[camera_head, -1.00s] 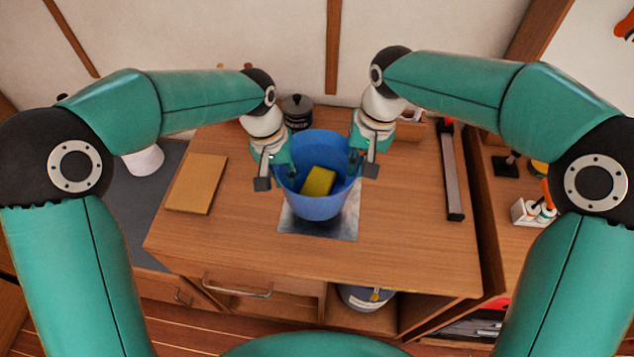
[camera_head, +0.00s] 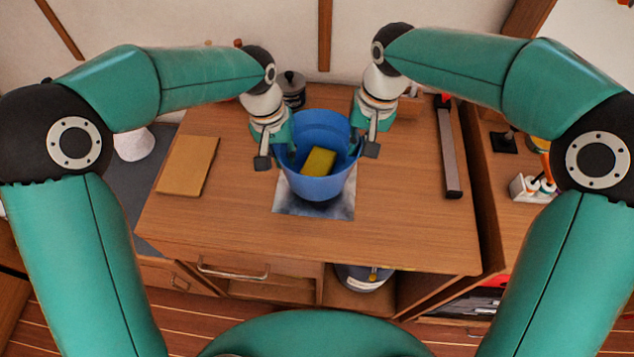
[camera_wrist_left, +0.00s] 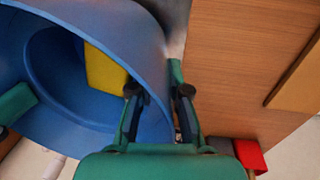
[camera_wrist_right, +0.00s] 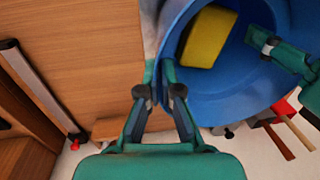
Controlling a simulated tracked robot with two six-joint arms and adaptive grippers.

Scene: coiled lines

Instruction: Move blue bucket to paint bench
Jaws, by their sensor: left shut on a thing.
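The blue bucket (camera_head: 322,187), with a yellow sponge-like block (camera_head: 318,161) inside, is upright above a grey metal sheet (camera_head: 310,210) on a wooden bench (camera_head: 410,225). I cannot tell whether its base touches the sheet. My left gripper (camera_head: 277,154) is shut on the bucket's left wall; the left wrist view shows its fingers (camera_wrist_left: 157,88) either side of the rim. My right gripper (camera_head: 363,147) pinches the opposite wall, one finger inside and one outside, as the right wrist view shows (camera_wrist_right: 159,85). Nothing marks which surface is the paint bench.
A tan board (camera_head: 187,166) lies at the bench's left. A dark lidded pot (camera_head: 292,88) stands behind the bucket. A long grey bar (camera_head: 449,155) lies at the right. Another bench with small items (camera_head: 532,188) is further right. The bench front is clear.

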